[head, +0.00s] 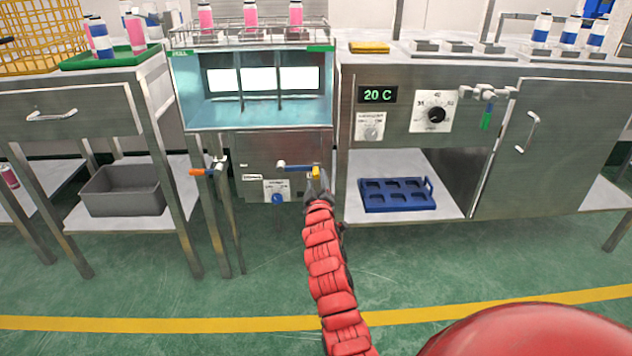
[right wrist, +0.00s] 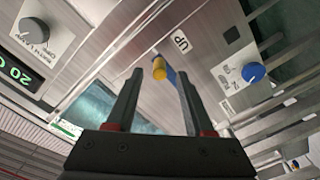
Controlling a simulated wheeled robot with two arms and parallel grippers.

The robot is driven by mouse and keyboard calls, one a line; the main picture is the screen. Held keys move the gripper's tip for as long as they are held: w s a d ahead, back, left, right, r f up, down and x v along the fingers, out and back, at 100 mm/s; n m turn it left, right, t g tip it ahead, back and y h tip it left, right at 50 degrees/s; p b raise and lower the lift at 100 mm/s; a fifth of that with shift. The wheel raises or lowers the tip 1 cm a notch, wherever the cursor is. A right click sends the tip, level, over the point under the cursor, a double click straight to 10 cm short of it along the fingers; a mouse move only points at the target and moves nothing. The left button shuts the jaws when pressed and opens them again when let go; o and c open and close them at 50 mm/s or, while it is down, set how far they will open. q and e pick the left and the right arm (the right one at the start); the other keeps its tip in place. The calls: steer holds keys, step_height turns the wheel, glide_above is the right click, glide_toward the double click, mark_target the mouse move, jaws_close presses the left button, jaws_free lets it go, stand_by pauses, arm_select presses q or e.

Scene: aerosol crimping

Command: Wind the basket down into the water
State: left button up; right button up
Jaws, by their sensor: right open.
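The wire basket (head: 222,37) sits at the top of the glass-fronted tank and carries several pink cans (head: 250,14). Blue-tinted water (head: 262,112) shows through the tank's front below it. A crank with a blue arm (head: 297,167) and a yellow knob (head: 316,172) is on the tank's steel front. My right gripper (head: 318,187) is open at the yellow knob. In the right wrist view the knob (right wrist: 159,70) shows between the open fingertips (right wrist: 160,76); I cannot tell whether they touch it. My left gripper is out of view.
An orange-handled valve (head: 197,172) sticks out left of the crank. A blue dial (head: 277,198) is below it. The cabinet at right has a 20 C display (head: 377,95) and a blue tray (head: 398,196) on its shelf. The green floor in front is clear.

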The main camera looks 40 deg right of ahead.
mark_target(316, 177)
steer(key=shift+b+x, duration=0.35)
steer(key=shift+x, duration=0.75)
steer(key=shift+w+d, duration=0.25)
steer(key=shift+w, duration=0.15)
jaws_close()
stand_by(0.4)
